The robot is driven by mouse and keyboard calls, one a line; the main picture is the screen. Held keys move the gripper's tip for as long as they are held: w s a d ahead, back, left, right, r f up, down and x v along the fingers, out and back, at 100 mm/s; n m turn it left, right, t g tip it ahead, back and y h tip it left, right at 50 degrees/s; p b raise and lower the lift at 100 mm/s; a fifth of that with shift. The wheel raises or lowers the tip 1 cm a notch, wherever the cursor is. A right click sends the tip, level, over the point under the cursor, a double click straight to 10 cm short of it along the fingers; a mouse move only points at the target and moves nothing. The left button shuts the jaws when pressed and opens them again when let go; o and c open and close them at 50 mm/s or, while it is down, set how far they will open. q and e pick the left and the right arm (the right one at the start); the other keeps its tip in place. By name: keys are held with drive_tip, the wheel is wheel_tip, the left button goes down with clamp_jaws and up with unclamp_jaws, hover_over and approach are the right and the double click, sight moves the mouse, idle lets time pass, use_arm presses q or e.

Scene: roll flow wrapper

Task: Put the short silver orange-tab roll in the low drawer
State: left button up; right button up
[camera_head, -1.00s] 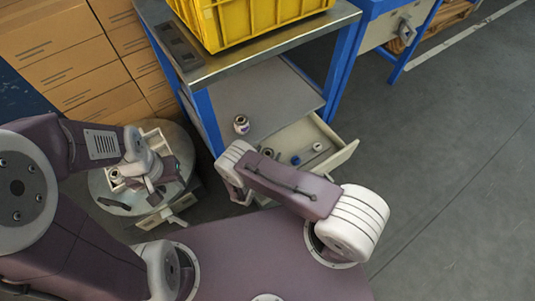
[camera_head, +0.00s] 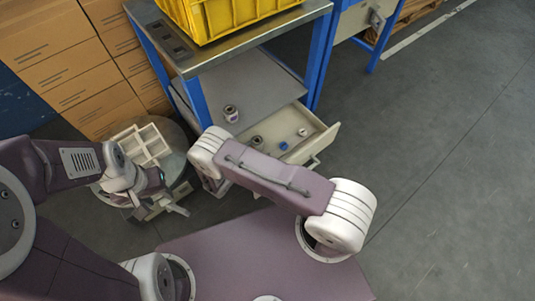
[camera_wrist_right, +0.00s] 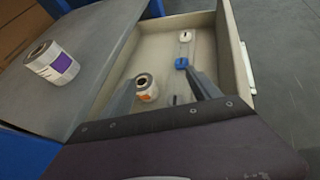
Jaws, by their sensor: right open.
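The short silver roll with the orange tab (camera_wrist_right: 146,88) stands in the open low drawer (camera_wrist_right: 231,50), near its left wall. In the head view the same roll (camera_head: 257,141) shows in the drawer (camera_head: 325,141). My right gripper (camera_wrist_right: 162,78) is open over the drawer, with the roll between its spread fingers and nearer the left one. I cannot tell whether that finger touches it. In the head view my right arm hides this gripper. My left gripper (camera_head: 158,183) is by the round stand at left; its jaws are too small to read.
A purple-labelled roll (camera_wrist_right: 50,63) stands on the grey shelf (camera_head: 262,86) beside the drawer. A blue piece (camera_wrist_right: 181,63) and a white piece (camera_wrist_right: 186,36) lie in the drawer. A compartment tray (camera_head: 145,145) sits on the stand. A yellow crate (camera_head: 235,15) stands on the bench top. Floor at right is clear.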

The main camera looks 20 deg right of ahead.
drive_tip(key=s+d+r+m+g, duration=0.5)
drive_tip(key=r+m+g, duration=0.1)
drive_tip(key=r+m, duration=0.15)
drive_tip(key=s+a+r+m+y, duration=0.1)
drive_tip(key=s+r+m+y, duration=0.9)
drive_tip(key=r+m, duration=0.5)
drive_tip(key=s+m, duration=0.1)
drive_tip(key=m, duration=0.1)
drive_tip(key=shift+s+m+g, duration=0.3)
drive_tip(key=shift+m, duration=0.05)
